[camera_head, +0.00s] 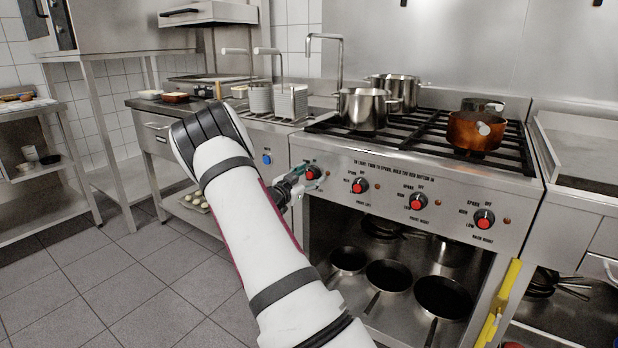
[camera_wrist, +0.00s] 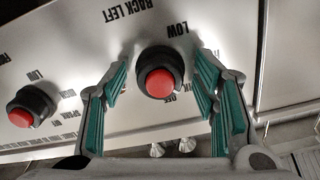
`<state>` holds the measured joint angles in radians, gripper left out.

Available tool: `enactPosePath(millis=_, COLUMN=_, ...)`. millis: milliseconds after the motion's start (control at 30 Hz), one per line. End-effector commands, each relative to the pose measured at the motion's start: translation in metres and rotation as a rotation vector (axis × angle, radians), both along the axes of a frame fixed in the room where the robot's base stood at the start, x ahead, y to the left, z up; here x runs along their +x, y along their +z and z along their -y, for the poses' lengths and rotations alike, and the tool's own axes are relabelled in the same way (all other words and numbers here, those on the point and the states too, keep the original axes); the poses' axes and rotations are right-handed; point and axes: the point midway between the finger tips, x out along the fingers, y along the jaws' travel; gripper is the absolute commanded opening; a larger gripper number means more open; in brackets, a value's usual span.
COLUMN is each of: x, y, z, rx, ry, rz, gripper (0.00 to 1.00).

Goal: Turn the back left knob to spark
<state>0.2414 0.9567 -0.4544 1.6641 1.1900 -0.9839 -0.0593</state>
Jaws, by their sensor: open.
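The back left knob is a black dial with a red centre. In the head view this knob (camera_head: 312,173) is the leftmost of the row on the stove front, partly covered by my gripper (camera_head: 303,180). In the wrist view the knob (camera_wrist: 158,78) sits under the upside-down label "BACK LEFT". My gripper also shows in the wrist view (camera_wrist: 160,85), with its green-padded fingers spread on either side of the knob. The fingers are open around it; I cannot tell whether either pad touches it.
The front left knob (camera_head: 360,185) is just to the right; it also shows in the wrist view (camera_wrist: 33,106). Front right (camera_head: 417,201) and back right (camera_head: 483,218) knobs follow. Steel pots (camera_head: 361,110) and a copper pot (camera_head: 474,134) stand on the burners. A blue knob (camera_head: 267,159) is left.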

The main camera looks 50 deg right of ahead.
Motion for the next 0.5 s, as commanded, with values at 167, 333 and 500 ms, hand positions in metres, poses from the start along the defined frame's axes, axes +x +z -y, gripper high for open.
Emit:
enactPosePath(millis=167, x=0.0, y=0.0, z=-0.008, rx=0.001, ry=0.001, rz=0.0, gripper=0.54)
enactPosePath(millis=333, x=-0.001, y=0.0, z=-0.036, rx=0.001, ry=0.002, rz=0.0, gripper=0.54)
enactPosePath(millis=500, x=-0.005, y=0.0, z=-0.072, rx=0.001, ry=0.002, rz=0.0, gripper=0.54)
